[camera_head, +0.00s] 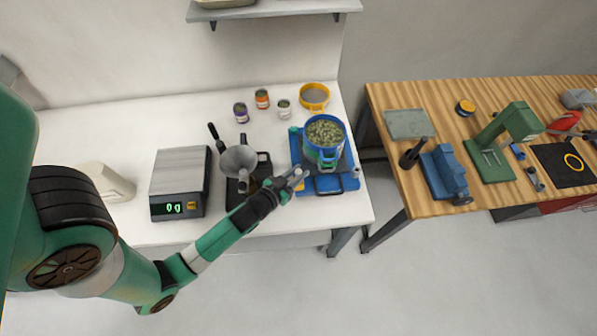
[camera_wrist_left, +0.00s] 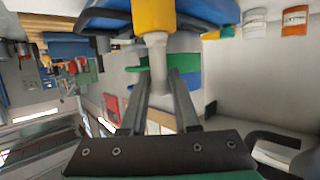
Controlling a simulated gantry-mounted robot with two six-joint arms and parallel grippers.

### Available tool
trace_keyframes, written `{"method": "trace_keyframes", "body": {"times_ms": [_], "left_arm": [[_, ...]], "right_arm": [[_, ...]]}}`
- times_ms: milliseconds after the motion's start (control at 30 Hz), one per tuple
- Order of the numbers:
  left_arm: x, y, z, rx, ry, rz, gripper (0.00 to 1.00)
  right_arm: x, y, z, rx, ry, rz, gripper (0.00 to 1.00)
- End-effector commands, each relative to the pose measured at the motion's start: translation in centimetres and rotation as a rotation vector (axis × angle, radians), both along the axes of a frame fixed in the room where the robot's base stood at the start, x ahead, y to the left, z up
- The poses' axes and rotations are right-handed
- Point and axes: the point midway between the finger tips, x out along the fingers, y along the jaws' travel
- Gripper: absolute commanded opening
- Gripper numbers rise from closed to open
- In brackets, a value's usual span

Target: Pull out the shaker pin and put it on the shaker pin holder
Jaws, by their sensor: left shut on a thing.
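The shaker (camera_head: 335,183) is a blue machine on the white table in the head view, with a blue-rimmed bowl of green material (camera_head: 325,132) on top. My left gripper (camera_head: 299,176) is at its front left corner. In the left wrist view, my left gripper (camera_wrist_left: 160,110) is shut on the pale shaker pin (camera_wrist_left: 157,65). The pin's far end meets a yellow part (camera_wrist_left: 153,14) on the shaker. I cannot tell how deep the pin sits there. I cannot make out the shaker pin holder for sure. My right gripper is not in view.
A scale (camera_head: 180,180) and a metal funnel (camera_head: 239,160) stand left of the shaker. Several small jars (camera_head: 262,99) and a yellow-rimmed sieve (camera_head: 314,96) are behind. A wooden workbench (camera_head: 385,95) with tools is to the right, across a gap.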

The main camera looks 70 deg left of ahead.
Motion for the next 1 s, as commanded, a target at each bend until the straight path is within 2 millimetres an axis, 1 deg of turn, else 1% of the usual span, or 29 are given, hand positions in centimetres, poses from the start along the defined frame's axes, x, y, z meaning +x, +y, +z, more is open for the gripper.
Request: {"method": "trace_keyframes", "body": {"times_ms": [33,200,467,567,667,733,900,1000], "left_arm": [[0.0,0.0,0.0,0.001,-0.001,0.0,0.35],[0.0,0.0,0.0,0.0,0.0,0.0,0.64],[0.0,0.0,0.0,-0.001,0.001,0.0,0.64],[-0.4,-0.3,0.1,0.0,0.002,0.0,0.64],[-1.6,-1.0,0.5,-0.001,0.002,-0.001,0.64],[-2.8,-1.8,1.0,-0.001,0.002,-0.002,0.64],[-6.1,-3.9,2.1,-0.001,0.003,-0.006,0.64],[-7.7,-4.9,2.8,0.0,0.003,-0.007,0.64]], "right_arm": [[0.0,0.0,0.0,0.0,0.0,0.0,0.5],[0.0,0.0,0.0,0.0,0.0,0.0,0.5],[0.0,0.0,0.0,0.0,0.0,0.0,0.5],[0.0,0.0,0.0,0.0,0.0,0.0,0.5],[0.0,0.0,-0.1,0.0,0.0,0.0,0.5],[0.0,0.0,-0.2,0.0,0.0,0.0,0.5],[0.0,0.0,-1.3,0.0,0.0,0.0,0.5],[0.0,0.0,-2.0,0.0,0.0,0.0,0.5]]}}
